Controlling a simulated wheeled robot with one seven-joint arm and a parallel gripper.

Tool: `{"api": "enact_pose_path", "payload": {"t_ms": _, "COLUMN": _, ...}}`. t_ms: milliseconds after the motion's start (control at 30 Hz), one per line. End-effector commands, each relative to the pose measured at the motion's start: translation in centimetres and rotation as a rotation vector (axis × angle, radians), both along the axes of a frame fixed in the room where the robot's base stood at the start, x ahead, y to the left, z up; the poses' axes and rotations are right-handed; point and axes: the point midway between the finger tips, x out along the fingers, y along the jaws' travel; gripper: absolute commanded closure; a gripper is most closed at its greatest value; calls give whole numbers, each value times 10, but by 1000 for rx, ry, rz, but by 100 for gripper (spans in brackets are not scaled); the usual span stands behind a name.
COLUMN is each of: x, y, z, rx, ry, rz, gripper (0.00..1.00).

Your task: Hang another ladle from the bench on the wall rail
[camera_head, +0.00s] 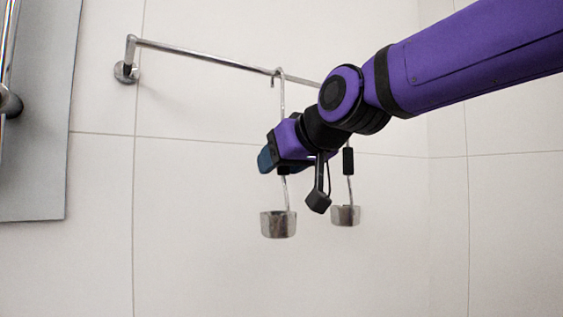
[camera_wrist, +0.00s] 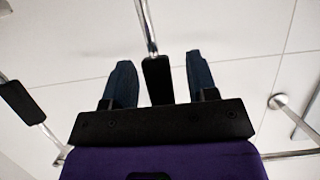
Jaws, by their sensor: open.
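A steel ladle (camera_head: 278,225) hangs with its hook over the wall rail (camera_head: 205,57), its cup down. My gripper (camera_head: 268,158) is at this ladle's handle, below the rail. In the wrist view my open fingers (camera_wrist: 160,82) stand either side of the ladle's black grip (camera_wrist: 157,80), with a gap visible on each side. A second ladle (camera_head: 345,215) hangs to the right; my arm hides its top in the head view. Its black grip (camera_wrist: 20,102) is at the left of the wrist view, and its handle runs to the rail. The bench is not in view.
The rail's left wall mount (camera_head: 126,72) also shows in the wrist view (camera_wrist: 278,101). A grey panel (camera_head: 40,110) with metal fittings stands at the far left. The tiled wall (camera_head: 200,270) below the ladles is clear.

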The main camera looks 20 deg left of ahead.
Motion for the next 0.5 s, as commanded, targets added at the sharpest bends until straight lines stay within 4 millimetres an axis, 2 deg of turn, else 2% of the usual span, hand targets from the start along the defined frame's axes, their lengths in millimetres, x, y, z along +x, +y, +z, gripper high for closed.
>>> {"api": "enact_pose_path", "payload": {"t_ms": 233, "x": -11, "y": -13, "z": 8, "rx": 1, "ry": -2, "rz": -1, "gripper": 47}}
{"api": "enact_pose_path", "payload": {"t_ms": 500, "x": -41, "y": -47, "z": 27, "rx": 3, "ry": -3, "rz": -1, "gripper": 47}}
